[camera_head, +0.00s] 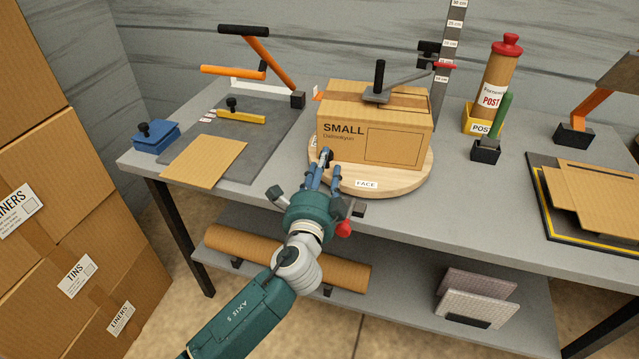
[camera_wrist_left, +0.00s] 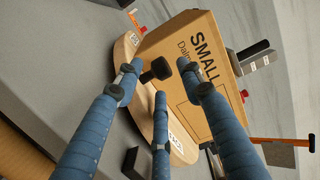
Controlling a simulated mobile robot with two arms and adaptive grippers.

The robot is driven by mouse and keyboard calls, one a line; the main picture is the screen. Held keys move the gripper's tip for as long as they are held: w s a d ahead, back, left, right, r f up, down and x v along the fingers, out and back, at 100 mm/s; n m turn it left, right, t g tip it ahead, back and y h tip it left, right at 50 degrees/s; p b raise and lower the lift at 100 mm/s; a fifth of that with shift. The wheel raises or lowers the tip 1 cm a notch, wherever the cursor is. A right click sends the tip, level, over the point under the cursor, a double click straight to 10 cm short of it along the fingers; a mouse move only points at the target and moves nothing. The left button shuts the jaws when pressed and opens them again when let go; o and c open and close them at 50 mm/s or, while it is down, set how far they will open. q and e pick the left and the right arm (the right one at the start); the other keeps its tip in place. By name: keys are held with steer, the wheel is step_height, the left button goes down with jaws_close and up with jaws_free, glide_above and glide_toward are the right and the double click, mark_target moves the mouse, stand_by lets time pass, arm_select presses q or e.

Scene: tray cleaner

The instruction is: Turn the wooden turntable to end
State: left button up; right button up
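The round wooden turntable (camera_head: 400,181) lies on the grey bench with a "FACE" label on its front rim. A cardboard box marked "SMALL" (camera_head: 345,142) sits on it. The turntable also shows in the left wrist view (camera_wrist_left: 147,118), beside the box (camera_wrist_left: 205,72). My left gripper (camera_head: 325,165) is at the turntable's front left edge, close to the box. In the left wrist view its three blue fingers are spread apart around a black knob (camera_wrist_left: 157,70) near the turntable; I cannot tell whether they touch it. My right gripper is not in view.
A post tube (camera_head: 492,82) stands right; flat cardboard (camera_head: 590,195) lies far right. A red ball knob (camera_head: 344,229) is at the bench's front edge beside my left wrist.

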arm_select(q)
steer(key=s+a, duration=0.1)
steer(key=s, duration=0.9)
steer(key=shift+a, duration=0.4)
